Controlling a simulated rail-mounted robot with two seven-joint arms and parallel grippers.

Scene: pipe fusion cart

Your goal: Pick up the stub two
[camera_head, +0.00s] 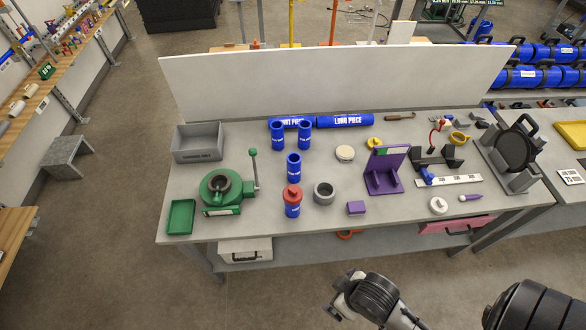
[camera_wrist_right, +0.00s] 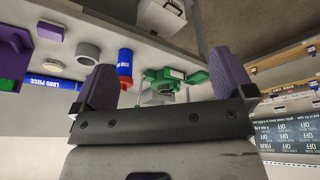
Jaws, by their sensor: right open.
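Several short blue stubs with white lettering stand upright on the grey workbench (camera_head: 250,225). Two are side by side at the back, a left one (camera_head: 277,137) and a right one (camera_head: 304,137). The lettering is too small to tell which is stub two. In the right wrist view a blue-and-red stub (camera_wrist_right: 125,60) shows beyond the fingers. My right gripper (camera_head: 340,294) is open and empty, in front of the bench and apart from it; its fingers show in the wrist view (camera_wrist_right: 162,62).
A green clamp machine (camera_head: 217,190) with a lever stands left of the stubs, a grey ring (camera_head: 324,192) to their right. Behind lie blue long pieces (camera_head: 345,121) before a white panel (camera_head: 335,80). A purple stand (camera_head: 385,175) and purple block (camera_head: 356,208) are further right.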

